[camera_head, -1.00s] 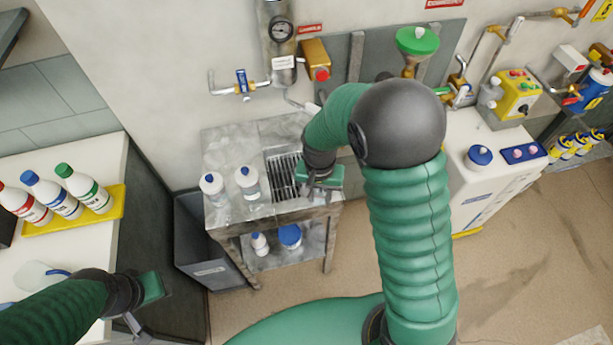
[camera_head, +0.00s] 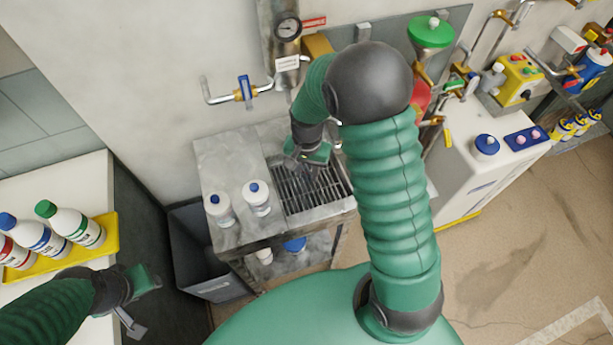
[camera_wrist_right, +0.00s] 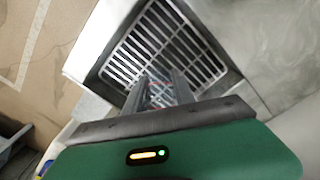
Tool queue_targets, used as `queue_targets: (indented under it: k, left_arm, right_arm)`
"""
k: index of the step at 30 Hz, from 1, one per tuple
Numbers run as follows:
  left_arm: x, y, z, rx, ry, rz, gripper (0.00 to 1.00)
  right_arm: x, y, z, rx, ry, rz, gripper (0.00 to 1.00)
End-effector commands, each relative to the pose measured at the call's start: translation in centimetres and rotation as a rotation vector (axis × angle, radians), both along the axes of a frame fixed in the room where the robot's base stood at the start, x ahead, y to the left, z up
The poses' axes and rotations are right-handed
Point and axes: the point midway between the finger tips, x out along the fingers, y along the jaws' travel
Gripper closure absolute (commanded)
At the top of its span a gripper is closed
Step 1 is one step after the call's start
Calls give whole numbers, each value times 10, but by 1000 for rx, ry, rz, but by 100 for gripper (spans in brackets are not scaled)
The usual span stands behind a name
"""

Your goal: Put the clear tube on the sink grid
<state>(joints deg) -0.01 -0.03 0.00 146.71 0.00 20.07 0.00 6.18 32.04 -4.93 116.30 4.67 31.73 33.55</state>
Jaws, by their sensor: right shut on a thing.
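The sink grid (camera_head: 318,192) is a dark slatted grate set in the grey metal sink top. In the right wrist view it fills the upper middle as pale bars (camera_wrist_right: 188,47). My right gripper (camera_head: 305,166) is over the grid's back left part, pointing down. In the wrist view its two fingers (camera_wrist_right: 160,92) are close together over the grid, with a faint clear thing with reddish marks between them, likely the clear tube (camera_wrist_right: 158,95). Its ends and its gap to the grid are unclear. My left gripper (camera_head: 142,300) is at the lower left, near the white counter; its jaws are unclear.
Two white bottles with blue caps (camera_head: 257,198) stand on the sink top left of the grid. A pipe with a blue-handled valve (camera_head: 245,90) is on the wall behind. A grey bin (camera_head: 203,262) stands left of the sink. Several bottles stand on a yellow tray (camera_head: 105,243).

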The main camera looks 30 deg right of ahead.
Motion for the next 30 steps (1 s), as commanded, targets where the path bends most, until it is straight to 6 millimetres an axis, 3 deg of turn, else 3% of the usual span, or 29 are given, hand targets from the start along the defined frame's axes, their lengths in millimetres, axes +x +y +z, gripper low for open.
queue_targets:
  k: [6, 12, 13, 17, 26, 30]
  left_arm:
    - [0, 0, -2, 0, 0, 1, 64]
    - [0, 0, -2, 0, 0, 0, 64]
    - [0, 0, -2, 0, 0, 0, 64]
    - [0, 0, -2, 0, 0, 0, 64]
    - [0, 0, -2, 0, 0, 0, 64]
    - [0, 0, -1, 0, 0, 0, 64]
  right_arm:
    - [0, -4, -37, 4, 4, -2, 100]
    - [0, -5, -40, 4, 0, -1, 100]
    - [0, -4, -40, 4, 0, -1, 65]
    - [0, -3, -39, 3, 0, -1, 48]
    - [1, -3, -38, 3, 0, -1, 47]
    - [2, -3, -22, 2, -4, -1, 47]
